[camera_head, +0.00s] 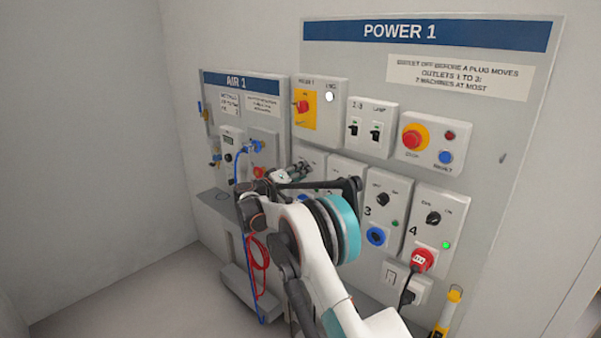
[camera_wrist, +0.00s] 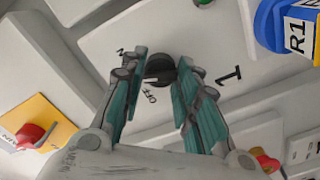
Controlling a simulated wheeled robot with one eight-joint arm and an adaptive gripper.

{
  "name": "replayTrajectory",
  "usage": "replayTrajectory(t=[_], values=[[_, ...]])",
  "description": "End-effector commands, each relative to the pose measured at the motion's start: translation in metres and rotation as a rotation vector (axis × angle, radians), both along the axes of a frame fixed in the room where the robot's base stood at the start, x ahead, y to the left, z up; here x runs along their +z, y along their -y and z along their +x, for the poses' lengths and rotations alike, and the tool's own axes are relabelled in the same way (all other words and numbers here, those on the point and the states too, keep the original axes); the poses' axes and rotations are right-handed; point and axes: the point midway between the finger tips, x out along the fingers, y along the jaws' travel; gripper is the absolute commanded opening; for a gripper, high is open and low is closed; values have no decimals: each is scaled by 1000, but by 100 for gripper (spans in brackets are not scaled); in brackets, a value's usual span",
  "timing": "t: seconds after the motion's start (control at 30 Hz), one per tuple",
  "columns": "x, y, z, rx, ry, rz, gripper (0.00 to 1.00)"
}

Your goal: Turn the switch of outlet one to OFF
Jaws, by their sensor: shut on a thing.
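The dark round switch knob of outlet one (camera_wrist: 160,66) shows in the wrist view, on a light plate marked 1, with OFF and a partly hidden ON label beside it. My gripper (camera_wrist: 160,78) has its two teal fingers on either side of this knob, shut on it. I cannot tell clearly which label the knob points to.
A red rotary switch on yellow (camera_head: 304,107) and a red stop button (camera_head: 413,138) sit above the outlets. Outlet 4 has a lit green lamp (camera_head: 446,245) and a red plug (camera_head: 422,260). The AIR 1 panel (camera_head: 240,83) stands left.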

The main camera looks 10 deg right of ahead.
Motion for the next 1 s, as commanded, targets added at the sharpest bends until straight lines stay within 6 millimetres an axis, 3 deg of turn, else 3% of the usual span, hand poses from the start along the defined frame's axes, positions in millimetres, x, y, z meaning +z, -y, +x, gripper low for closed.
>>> replayTrajectory(t=[1.0], values=[[-1,-1,1,3,-754,-549,5]])
